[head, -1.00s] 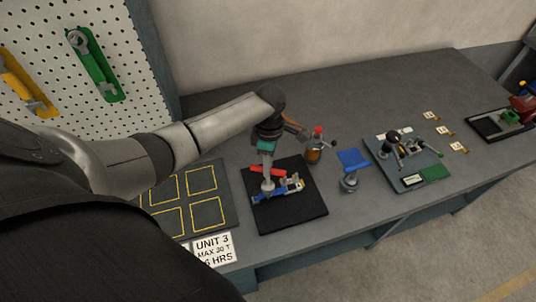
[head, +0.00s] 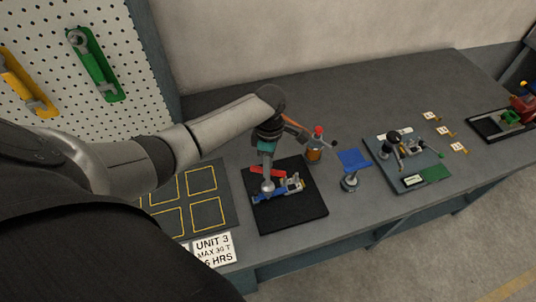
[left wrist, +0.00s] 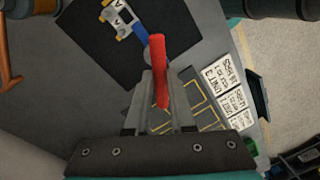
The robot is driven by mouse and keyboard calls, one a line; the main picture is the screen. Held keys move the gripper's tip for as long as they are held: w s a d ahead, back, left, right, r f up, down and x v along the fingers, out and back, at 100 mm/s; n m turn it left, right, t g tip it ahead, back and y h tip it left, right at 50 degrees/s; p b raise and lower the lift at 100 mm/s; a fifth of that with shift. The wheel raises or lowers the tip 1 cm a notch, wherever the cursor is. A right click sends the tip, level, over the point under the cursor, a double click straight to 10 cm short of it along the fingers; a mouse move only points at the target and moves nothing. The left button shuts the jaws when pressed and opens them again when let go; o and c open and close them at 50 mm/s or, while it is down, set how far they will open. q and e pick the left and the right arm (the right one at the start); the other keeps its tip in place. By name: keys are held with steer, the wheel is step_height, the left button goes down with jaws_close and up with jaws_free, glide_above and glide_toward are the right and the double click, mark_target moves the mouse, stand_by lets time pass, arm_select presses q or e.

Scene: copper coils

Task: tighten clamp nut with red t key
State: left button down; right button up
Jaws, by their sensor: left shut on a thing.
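My left gripper (head: 268,184) points down over a black mat (head: 300,218) and is shut on the red T key (head: 270,172). The key's red bar also shows between the fingers (left wrist: 158,100) in the left wrist view. A clamp (head: 293,185) with blue, silver and yellowish parts lies on the mat right under and beside the gripper. It shows at the top of the left wrist view (left wrist: 122,18). The gripper hides part of the clamp, and I cannot tell whether the key is on the nut. My right gripper is not in view.
A bottle with a red cap (head: 315,145) stands behind the mat. A blue-topped stand (head: 354,160) and a grey board with a black-knobbed fixture (head: 408,178) are to the right. A yellow-outlined panel (head: 210,215) lies left. A pegboard (head: 65,85) rises at the back left.

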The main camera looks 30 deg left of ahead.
arm_select(q)
steer(key=shift+f+b, duration=0.6)
steer(key=shift+f, duration=0.65)
stand_by(0.4)
